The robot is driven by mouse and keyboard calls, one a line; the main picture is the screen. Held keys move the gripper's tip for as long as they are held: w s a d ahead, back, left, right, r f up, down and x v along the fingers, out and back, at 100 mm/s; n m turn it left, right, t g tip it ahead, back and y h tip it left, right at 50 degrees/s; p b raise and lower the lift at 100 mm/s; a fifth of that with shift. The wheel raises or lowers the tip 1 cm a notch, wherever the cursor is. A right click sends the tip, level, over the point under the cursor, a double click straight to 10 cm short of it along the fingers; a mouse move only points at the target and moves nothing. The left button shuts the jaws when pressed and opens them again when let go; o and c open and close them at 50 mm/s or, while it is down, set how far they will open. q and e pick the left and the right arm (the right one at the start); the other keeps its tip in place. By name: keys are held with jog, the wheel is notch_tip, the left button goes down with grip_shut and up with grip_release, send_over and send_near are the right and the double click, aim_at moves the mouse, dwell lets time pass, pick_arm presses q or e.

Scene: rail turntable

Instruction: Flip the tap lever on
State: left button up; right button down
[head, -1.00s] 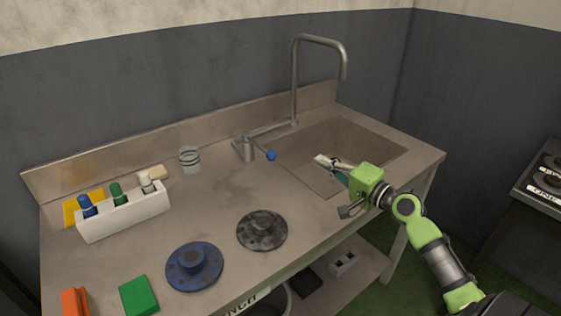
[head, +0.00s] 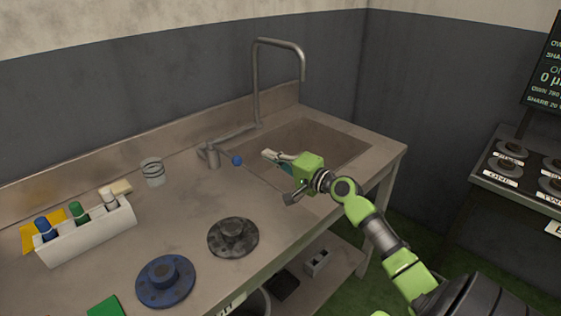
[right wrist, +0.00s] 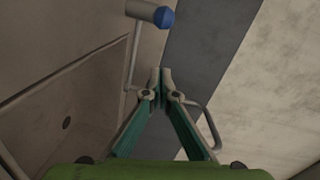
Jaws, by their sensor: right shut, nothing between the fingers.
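The tall curved tap spout (head: 256,85) rises behind the sink (head: 325,140). My right gripper (head: 265,153) is shut and empty, just right of the knob with a small gap in the head view. My left gripper is not in view.
A striped glass (head: 152,172) stands left of the lever. A white rack (head: 88,235) with bottles is at the left. A black disc (head: 233,237) and a blue disc (head: 165,281) lie on the counter in front. Another bench (head: 520,170) stands at the right.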

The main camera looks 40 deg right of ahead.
jog(key=w+a, duration=0.1)
jog(key=w+a+p, duration=0.2)
jog(key=a, duration=0.1)
jog(key=shift+w+f, duration=0.1)
jog(key=shift+f, duration=0.2)
jog(key=shift+w+a+f, duration=0.1)
jog(key=shift+a+f, duration=0.05)
jog(key=shift+f, duration=0.05)
jog(key=shift+p, duration=0.35)
